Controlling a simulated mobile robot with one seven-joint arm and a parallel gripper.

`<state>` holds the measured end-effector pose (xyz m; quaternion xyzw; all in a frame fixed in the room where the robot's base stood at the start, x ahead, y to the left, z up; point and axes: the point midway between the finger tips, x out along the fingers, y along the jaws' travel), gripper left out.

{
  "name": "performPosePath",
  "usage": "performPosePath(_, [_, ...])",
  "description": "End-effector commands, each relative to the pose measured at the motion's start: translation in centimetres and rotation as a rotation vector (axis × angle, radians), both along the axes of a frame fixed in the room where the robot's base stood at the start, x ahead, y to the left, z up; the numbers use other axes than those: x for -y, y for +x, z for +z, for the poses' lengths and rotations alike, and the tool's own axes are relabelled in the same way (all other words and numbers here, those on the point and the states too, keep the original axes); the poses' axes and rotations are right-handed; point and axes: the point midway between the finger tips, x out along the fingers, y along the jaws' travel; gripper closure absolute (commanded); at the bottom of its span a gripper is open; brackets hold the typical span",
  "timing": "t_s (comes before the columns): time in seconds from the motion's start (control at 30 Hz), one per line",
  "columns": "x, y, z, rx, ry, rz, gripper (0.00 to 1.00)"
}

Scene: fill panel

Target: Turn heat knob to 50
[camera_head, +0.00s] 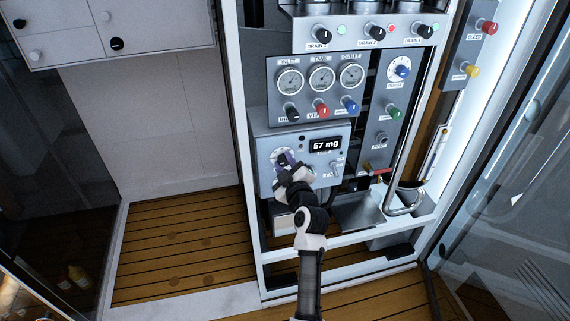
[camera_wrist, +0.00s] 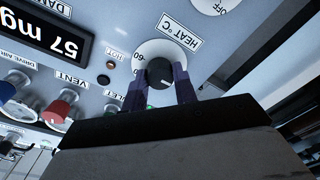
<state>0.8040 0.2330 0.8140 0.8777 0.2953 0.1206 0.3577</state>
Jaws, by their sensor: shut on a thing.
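The heat knob (camera_wrist: 160,72) is black and sits on a white dial plate labelled "HEAT °C" in the wrist view, where the picture is upside down. A "60" mark shows at the plate's edge; the knob's pointer setting is not clear. My gripper (camera_wrist: 160,88) has its two purple-grey fingers on either side of the knob, shut on it. In the head view my gripper (camera_head: 285,160) is at the left of the grey panel box (camera_head: 262,140), and it hides most of the heat dial (camera_head: 277,155).
A display (camera_head: 325,145) reading "57 mg" is right of the dial. Gauges (camera_head: 321,78) and coloured knobs, including a red one (camera_head: 321,110) and a blue one (camera_head: 349,104), sit above. A steel tray (camera_head: 355,212) and bent pipe (camera_head: 405,200) are at lower right. Open floor (camera_head: 180,250) lies left.

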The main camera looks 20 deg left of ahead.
Motion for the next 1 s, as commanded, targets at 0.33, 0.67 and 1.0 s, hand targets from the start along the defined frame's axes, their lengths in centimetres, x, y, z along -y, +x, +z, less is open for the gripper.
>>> performPosePath(0.33, [-0.04,0.01,-0.18,-0.089,0.131,0.003,0.95])
performPosePath(0.67, [-0.02,0.02,-0.04,-0.256,0.382,0.003,0.95])
performPosePath(1.0, [0.02,0.05,0.06,-0.438,0.649,0.003,0.95])
